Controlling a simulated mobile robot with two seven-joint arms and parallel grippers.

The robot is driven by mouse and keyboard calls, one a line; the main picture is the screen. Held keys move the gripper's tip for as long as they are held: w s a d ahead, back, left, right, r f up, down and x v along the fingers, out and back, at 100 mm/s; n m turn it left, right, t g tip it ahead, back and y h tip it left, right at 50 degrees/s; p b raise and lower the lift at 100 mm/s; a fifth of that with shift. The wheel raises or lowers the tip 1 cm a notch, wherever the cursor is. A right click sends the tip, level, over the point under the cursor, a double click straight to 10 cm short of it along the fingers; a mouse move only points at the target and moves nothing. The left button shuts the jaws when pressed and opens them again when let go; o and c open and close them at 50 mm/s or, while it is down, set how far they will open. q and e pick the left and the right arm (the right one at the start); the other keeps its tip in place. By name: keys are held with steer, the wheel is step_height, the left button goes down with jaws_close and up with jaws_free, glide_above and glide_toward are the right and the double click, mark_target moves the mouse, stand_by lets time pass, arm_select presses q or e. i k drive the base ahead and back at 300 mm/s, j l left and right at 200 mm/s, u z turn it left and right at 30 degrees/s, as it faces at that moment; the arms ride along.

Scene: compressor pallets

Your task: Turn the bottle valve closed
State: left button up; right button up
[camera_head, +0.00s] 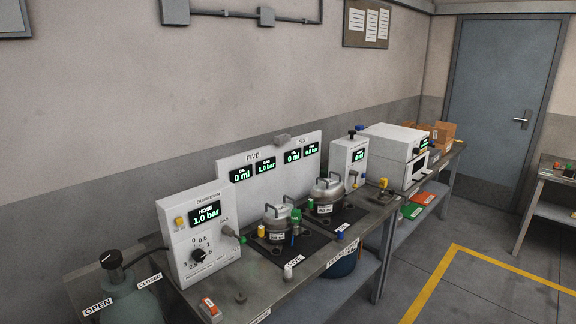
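A grey-green gas bottle (133,303) stands at the lower left, cut off by the bottom edge. On its top is a black valve knob (111,258) with a light pointer mark. An OPEN label (98,306) is at its lower left and a CLOSED label (149,280) at its right. I cannot tell surely which label the mark points to. A white regulator box (180,262) beside the bottle has a black dial (198,255) and a display (205,214) reading HOSE 1.0 bar. Neither of my grippers is in view.
A grey bench (262,291) runs along the wall, holding two metal pots (279,222) (327,193), a white display panel (225,176) and small coloured parts. A red switch (210,308) is at its near end. The floor at right is open, with a yellow line (446,262).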

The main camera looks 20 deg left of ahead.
mark_target(110, 259)
steer(key=u, duration=1.85)
